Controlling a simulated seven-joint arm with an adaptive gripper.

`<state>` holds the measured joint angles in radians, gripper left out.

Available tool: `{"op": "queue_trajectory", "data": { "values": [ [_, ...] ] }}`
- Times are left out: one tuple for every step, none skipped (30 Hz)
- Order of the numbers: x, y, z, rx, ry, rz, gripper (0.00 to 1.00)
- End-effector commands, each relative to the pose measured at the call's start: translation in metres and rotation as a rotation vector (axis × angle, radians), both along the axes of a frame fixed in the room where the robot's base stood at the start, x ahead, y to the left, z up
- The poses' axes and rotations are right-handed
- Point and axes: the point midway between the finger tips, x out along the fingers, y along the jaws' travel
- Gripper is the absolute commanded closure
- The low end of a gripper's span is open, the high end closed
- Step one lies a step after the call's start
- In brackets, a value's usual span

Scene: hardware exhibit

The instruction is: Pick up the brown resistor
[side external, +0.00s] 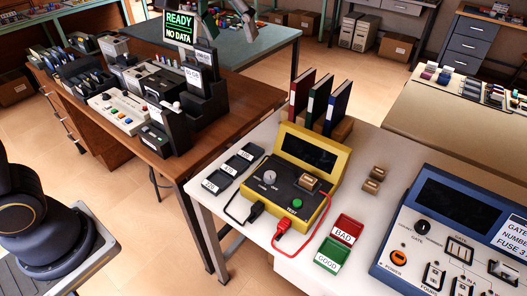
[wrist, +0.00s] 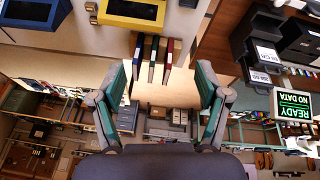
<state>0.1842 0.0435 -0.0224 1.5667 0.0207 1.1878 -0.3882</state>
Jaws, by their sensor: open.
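I cannot make out a brown resistor for certain in either view. Two small brown blocks (side external: 373,179) lie on the white table right of the yellow tester (side external: 338,164), and a similar brown piece (side external: 309,183) sits on the tester's panel. My gripper (wrist: 160,75) is open and empty in the wrist view, its fingers spread wide with clear space between them. The yellow tester is at the top of that view (wrist: 132,12), beyond the fingertips.
Three labelled dark bins (side external: 231,168) stand left of the tester. A red BAD tray (side external: 346,229) and a green GOOD tray (side external: 332,254) lie in front. Upright binders (side external: 319,105) stand behind. A blue instrument (side external: 455,235) fills the right.

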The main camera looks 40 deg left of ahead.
Motion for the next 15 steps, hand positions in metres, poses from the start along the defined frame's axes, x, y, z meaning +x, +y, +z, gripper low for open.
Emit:
{"op": "queue_trajectory", "data": {
  "values": [
    [0.023, -0.019, -0.016, 0.002, 0.04, -0.016, 0.25],
    [0.035, -0.029, -0.025, 0.003, 0.061, -0.022, 0.25],
    [0.05, -0.044, -0.039, 0.005, 0.087, -0.033, 0.25],
    [0.06, -0.055, -0.051, 0.008, 0.109, -0.042, 0.25],
    [0.069, -0.066, -0.065, 0.012, 0.13, -0.052, 0.25],
    [0.078, -0.08, -0.082, 0.018, 0.154, -0.066, 0.25],
    [0.084, -0.09, -0.096, 0.023, 0.174, -0.077, 0.25],
    [0.089, -0.099, -0.11, 0.028, 0.193, -0.091, 0.25],
    [0.093, -0.11, -0.128, 0.037, 0.217, -0.107, 0.25],
    [0.095, -0.118, -0.141, 0.042, 0.233, -0.119, 0.25],
    [0.096, -0.124, -0.154, 0.048, 0.25, -0.128, 0.25],
    [0.095, -0.131, -0.169, 0.056, 0.27, -0.14, 0.25],
    [0.094, -0.135, -0.179, 0.062, 0.287, -0.149, 0.25],
    [0.092, -0.138, -0.188, 0.067, 0.302, -0.155, 0.25],
    [0.089, -0.141, -0.199, 0.075, 0.32, -0.162, 0.25]
  ]
}}
